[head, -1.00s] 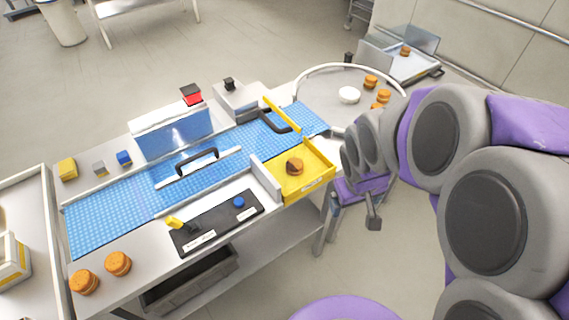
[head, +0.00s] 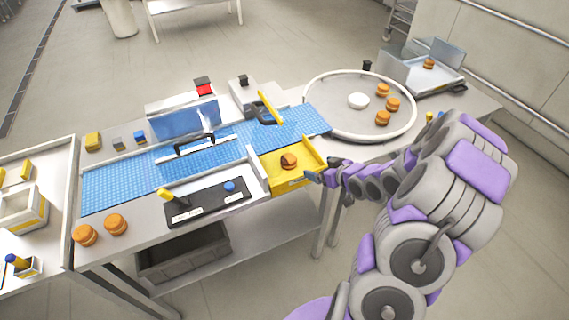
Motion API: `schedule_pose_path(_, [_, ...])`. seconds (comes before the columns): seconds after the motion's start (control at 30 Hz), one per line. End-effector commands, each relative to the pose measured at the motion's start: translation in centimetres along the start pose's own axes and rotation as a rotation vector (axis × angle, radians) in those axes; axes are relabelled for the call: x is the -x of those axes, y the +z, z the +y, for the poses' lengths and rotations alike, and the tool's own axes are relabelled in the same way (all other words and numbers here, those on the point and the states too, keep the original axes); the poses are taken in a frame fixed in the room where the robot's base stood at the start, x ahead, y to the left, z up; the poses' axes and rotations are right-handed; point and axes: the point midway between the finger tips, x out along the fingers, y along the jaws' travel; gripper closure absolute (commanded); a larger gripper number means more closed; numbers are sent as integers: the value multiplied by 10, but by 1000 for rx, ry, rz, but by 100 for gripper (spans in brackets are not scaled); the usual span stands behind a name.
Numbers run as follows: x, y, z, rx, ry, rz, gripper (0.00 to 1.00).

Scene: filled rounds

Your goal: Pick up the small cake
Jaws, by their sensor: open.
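A small round brown cake (head: 289,161) lies in the yellow tray (head: 285,184) at the side of the blue conveyor. My gripper (head: 309,177) is at the tray's right front edge, a little right of the cake and apart from it. The gripper is open, though its fingers are small and partly unclear in this view. Other similar cakes stand on the round table (head: 340,118), on the table's front left corner, where one cake (head: 115,224) shows clearly, and on the scale-like tray at the back right, where another cake (head: 429,63) sits.
The blue conveyor (head: 115,186) runs behind the yellow tray, with a guard and black handles over it. A black control panel (head: 208,204) with a yellow lever and blue knob lies left of the tray. A grey bin (head: 183,252) sits on the lower shelf.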

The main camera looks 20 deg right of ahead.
Motion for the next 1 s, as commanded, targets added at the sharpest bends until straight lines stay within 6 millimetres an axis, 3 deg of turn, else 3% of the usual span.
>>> schedule_pose_path(0.23, [-12,-2,-8,-4,-12,49,5])
schedule_pose_path(0.57, [-64,0,4,-13,-15,48,5])
schedule_pose_path(0.8, [-102,-2,1,-10,-14,48,5])
schedule_pose_path(1.0, [-120,-6,-5,-5,-12,47,5])
